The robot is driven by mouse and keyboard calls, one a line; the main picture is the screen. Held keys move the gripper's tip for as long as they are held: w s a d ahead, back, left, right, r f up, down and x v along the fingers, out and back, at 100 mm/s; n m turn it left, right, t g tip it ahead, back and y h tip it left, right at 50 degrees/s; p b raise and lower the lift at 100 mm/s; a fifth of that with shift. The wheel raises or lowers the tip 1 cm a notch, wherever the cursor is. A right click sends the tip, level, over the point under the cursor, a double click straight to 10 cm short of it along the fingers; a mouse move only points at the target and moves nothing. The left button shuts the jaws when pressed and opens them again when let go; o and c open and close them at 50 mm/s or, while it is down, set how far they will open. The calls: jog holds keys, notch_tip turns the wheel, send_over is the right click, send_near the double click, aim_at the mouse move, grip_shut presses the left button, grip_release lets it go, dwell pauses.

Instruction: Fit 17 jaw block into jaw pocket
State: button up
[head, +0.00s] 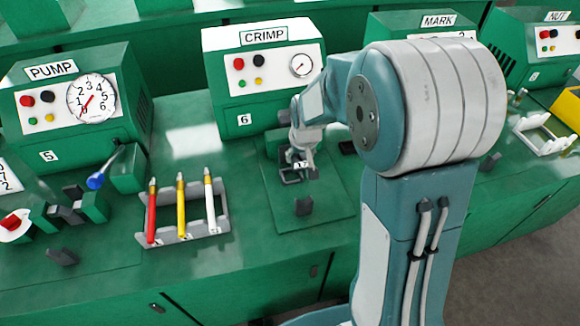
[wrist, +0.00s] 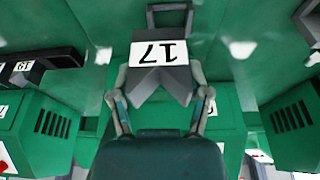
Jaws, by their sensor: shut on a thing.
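The grey jaw block with a white "17" label (wrist: 158,53) is between the two fingers of my gripper (wrist: 160,90) in the wrist view. My gripper is shut on it. In the head view my gripper (head: 304,150) points down in front of the CRIMP machine, with the "17" label (head: 301,164) just below it. A dark open rectangular frame (head: 291,178), which looks like the jaw pocket, lies at the block; in the wrist view the frame (wrist: 169,6) shows just beyond the block. I cannot tell whether block and frame touch.
The CRIMP machine (head: 265,75) stands behind. A dark stub (head: 303,206) stands in front on the green plate. A rack (head: 188,235) with red, yellow and white pens is to the left. A dark piece labelled "19" (wrist: 45,62) lies beside the block in the wrist view.

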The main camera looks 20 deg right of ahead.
send_over(290, 172)
jog(key=s, duration=0.1)
notch_tip(290, 172, down, 6)
jog(key=shift+r, duration=0.2)
jog(key=shift+f, duration=1.45)
jog(key=o, duration=1.3)
jog(key=shift+f, duration=0.1)
jog(key=shift+o, duration=0.2)
jog(key=v, duration=1.2)
jog(key=shift+r, duration=0.25)
jog(key=s+r+t, duration=0.1)
jog(key=s+r, duration=0.6)
jog(key=s, duration=0.5)
jog(key=s+r+t, duration=0.1)
jog(key=s+r, duration=0.6)
jog(key=s, duration=0.6)
